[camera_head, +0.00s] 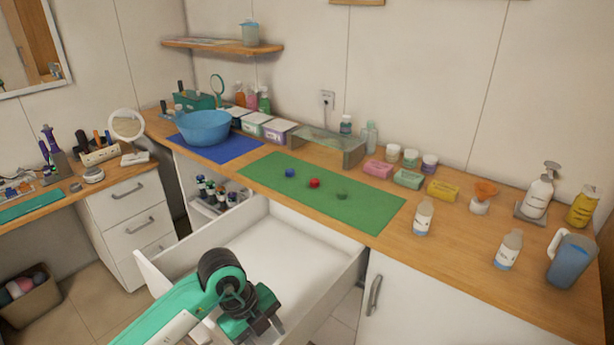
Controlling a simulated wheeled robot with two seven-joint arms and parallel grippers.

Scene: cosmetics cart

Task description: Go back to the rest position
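My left arm comes in from the bottom left, in front of and over an open white drawer (290,248). The black and green end of the arm, with my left gripper (252,318), is low in the picture. Its fingers are not clear, so I cannot tell whether it is open or shut. No object shows in it. My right gripper is not in view. On the wooden counter, a green mat (370,213) carries a blue cap (290,173), a red cap (314,183) and a dark green cap (342,194).
A blue basin (204,127) stands on a blue mat (236,150). Two small bottles (423,217) (508,250) and a blue jug (570,262) stand near the counter's right front. The open drawer juts out; its visible floor is bare. A side desk (60,203) is at the left.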

